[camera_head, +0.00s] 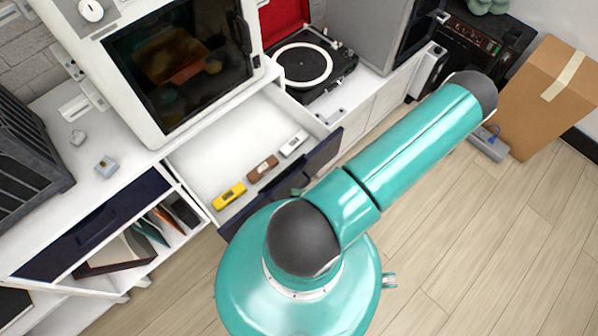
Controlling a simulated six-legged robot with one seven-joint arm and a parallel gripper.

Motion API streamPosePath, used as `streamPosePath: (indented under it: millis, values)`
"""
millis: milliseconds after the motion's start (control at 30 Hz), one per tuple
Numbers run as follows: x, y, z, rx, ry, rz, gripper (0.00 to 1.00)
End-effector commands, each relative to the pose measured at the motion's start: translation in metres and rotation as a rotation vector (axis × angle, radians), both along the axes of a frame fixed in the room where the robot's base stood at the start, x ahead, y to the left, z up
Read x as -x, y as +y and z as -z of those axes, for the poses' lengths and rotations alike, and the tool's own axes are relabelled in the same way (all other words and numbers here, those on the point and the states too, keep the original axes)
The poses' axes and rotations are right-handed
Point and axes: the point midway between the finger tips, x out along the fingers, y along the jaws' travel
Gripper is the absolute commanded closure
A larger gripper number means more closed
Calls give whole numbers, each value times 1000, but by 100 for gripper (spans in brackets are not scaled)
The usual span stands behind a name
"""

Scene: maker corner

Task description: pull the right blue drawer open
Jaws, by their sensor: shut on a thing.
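The right blue drawer (322,154) stands pulled out from the white cabinet, its dark blue front away from the cabinet body. Its white inside shows, with a yellow item (229,196), a brown item (262,168) and a white item (293,144) lying in a row near the front. My gripper (297,191) shows only as a small dark part at the middle of the drawer front, shut on its handle; my teal arm hides most of it. The left blue drawer (93,227) is shut.
An appliance with a dark glass door (185,65) stands on the white counter above the drawer. A record player (303,66) is to its right. A cardboard box (545,95) and a grey power strip (488,143) are on the wooden floor at right. The floor at lower right is clear.

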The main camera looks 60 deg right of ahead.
Motion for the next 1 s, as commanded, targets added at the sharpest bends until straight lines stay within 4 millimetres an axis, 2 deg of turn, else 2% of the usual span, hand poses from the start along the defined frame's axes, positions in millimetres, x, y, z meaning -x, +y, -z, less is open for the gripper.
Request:
streamPosePath:
  millis: [600,633,733,1000]
  values:
    - [-3,-2,0,0,0,2,100]
    - [-3,-2,0,0,0,2,87]
    - [-3,-2,0,0,0,2,69]
    - [-1,-1,0,-1,0,1,69]
